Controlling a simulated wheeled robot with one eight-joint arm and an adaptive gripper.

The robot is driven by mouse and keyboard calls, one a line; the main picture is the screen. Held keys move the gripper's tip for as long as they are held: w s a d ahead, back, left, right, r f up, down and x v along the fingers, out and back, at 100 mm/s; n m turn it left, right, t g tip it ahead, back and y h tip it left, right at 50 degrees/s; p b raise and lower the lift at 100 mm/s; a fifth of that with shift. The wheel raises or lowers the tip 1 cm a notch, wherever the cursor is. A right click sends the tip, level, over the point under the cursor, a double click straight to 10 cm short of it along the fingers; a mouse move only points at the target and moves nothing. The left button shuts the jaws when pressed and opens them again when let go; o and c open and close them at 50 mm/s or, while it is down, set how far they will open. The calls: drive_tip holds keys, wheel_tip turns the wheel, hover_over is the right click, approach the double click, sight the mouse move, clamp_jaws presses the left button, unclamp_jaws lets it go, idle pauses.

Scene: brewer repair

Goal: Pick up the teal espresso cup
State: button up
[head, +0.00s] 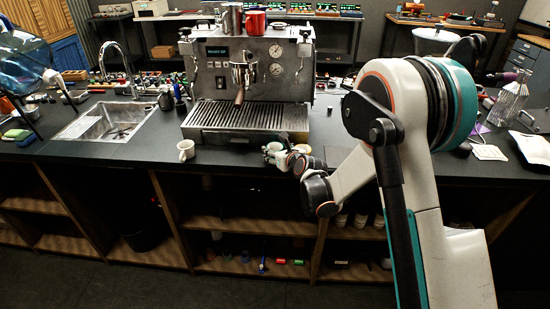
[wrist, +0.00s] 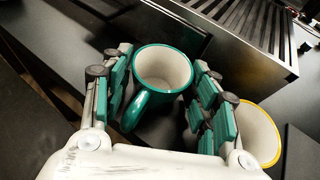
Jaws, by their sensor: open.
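The teal espresso cup (wrist: 163,68) has a teal outside and handle and a pale inside. In the wrist view it stands upright on the dark counter, empty, with its handle toward my gripper's palm. My gripper (wrist: 160,82) is open, with one green-padded finger on each side of the cup. Narrow gaps seem to show between the pads and the cup; whether either touches is unclear. In the head view my gripper (head: 283,158) is low at the counter's front edge, and it mostly hides the teal cup.
A yellow-rimmed pale cup (wrist: 257,133) stands close outside the right finger. The espresso machine (head: 248,80) with its drip tray (head: 245,116) is just behind. A white mug (head: 186,150) stands to the left at the front edge. A sink (head: 105,122) lies further left.

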drive_tip(key=shift+w+a+f, duration=0.15)
drive_tip(key=shift+w+f, duration=0.05)
drive_tip(key=shift+w, duration=0.05)
drive_tip(key=shift+r, duration=0.1)
drive_tip(key=c, duration=0.8)
